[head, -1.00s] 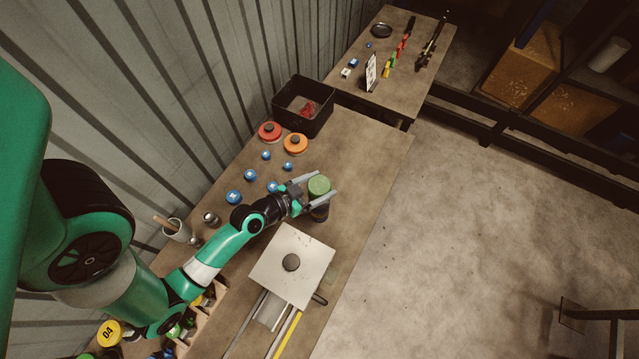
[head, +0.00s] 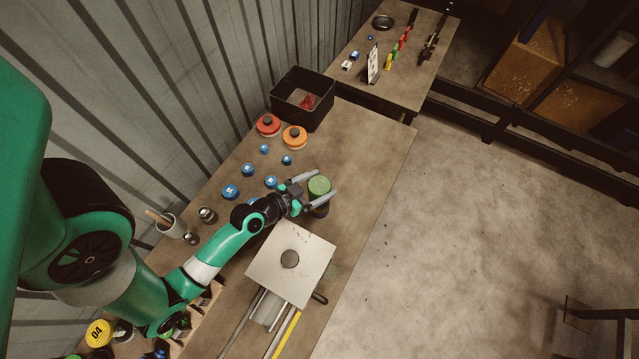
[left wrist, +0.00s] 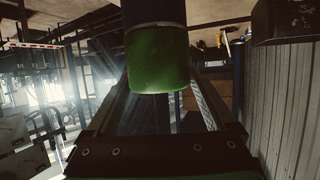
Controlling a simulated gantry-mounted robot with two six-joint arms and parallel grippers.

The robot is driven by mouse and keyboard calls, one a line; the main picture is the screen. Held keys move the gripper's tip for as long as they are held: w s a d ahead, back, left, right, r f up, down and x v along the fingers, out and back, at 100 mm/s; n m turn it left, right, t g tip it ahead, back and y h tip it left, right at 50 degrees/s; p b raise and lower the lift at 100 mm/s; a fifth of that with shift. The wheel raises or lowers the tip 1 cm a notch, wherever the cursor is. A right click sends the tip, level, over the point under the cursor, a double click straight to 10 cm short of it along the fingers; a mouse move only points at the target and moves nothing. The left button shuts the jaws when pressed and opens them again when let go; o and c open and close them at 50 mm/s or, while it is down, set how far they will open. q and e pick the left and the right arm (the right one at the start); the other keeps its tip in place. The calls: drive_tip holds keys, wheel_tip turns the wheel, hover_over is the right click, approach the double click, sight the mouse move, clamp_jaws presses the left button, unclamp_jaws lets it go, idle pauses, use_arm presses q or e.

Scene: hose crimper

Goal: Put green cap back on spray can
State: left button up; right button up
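The green cap (head: 319,185) is at the top of the dark spray can (head: 320,209), which stands upright near the table's right edge. My left gripper (head: 325,183) has a finger on each side of the cap and appears shut on it. In the left wrist view the green cap (left wrist: 158,62) lies between the fingers, touching or nearly touching both. The dark can body (left wrist: 155,14) adjoins it in line, with no visible gap. I cannot tell whether the cap is fully seated. My right gripper is not in view.
Several blue caps (head: 230,191), a red disc (head: 268,125) and an orange disc (head: 294,137) lie up and left. A black bin (head: 303,97) stands at the back. The table's right strip is clear.

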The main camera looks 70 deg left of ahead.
use_arm(q)
drive_tip(key=shift+o, duration=0.5)
drive_tip(key=b+v, duration=0.4)
drive_tip(key=v, duration=0.7)
drive_tip(key=shift+s, duration=0.25)
drive_tip(key=shift+d+r, duration=0.15)
drive_tip(key=shift+d, duration=0.05)
